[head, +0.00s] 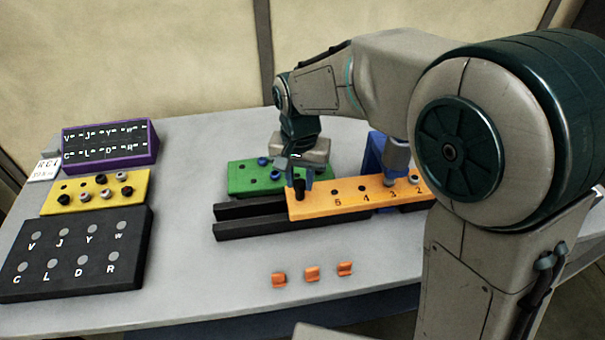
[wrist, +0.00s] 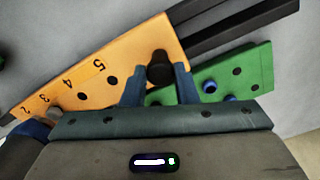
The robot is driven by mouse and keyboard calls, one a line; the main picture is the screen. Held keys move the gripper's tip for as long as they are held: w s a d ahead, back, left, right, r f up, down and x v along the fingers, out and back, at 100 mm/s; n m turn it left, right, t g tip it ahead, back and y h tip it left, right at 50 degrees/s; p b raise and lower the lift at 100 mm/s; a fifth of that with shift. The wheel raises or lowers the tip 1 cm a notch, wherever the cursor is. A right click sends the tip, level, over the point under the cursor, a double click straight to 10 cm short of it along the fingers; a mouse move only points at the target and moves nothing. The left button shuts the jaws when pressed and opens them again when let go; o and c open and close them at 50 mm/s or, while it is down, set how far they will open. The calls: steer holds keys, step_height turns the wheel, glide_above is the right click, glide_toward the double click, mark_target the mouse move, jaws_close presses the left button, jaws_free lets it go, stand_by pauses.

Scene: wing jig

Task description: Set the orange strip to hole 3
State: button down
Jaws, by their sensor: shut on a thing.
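The orange strip (head: 320,203) lies along the black rails (head: 233,229), with numbered holes; 5, 4 and 3 can be read in the head view. It also shows in the wrist view (wrist: 125,52). A black knob (head: 299,190) stands at the strip's left end. My gripper (head: 301,172) is over that end, its blue fingers shut on the knob, which shows between them in the wrist view (wrist: 160,72). A grey pin (head: 397,158) stands near number 3, beside a blue block (head: 373,157). My arm hides the strip's right end.
A green block (head: 248,178) with blue pegs lies behind the rails. Several orange clips (head: 311,274) lie in front. At left are a purple rack (head: 110,145), a yellow block (head: 62,202) with knobs and a black lettered board (head: 75,255). Bare table lies between.

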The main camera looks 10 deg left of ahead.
steer(key=shift+a, duration=0.15)
steer(key=c, duration=1.1)
jaws_free()
step_height(320, 180, up, 14)
steer(key=shift+f, duration=0.1)
steer(key=s+d+f+t, duration=0.1)
steer(key=s+d+f, duration=0.1)
steer(key=d, duration=1.2)
steer(key=s+d+f, duration=0.2)
steer(key=s+d, duration=0.1)
steer(key=d, duration=0.1)
steer(key=s+d+f+t, duration=0.1)
steer(key=s+d+f, duration=0.1)
steer(key=s+d, duration=0.1)
steer(key=s+d+f+t, duration=0.1)
steer(key=s+d+f, duration=0.2)
steer(key=d, duration=0.2)
steer(key=shift+s+d, duration=0.1)
steer(key=shift+d, duration=0.3)
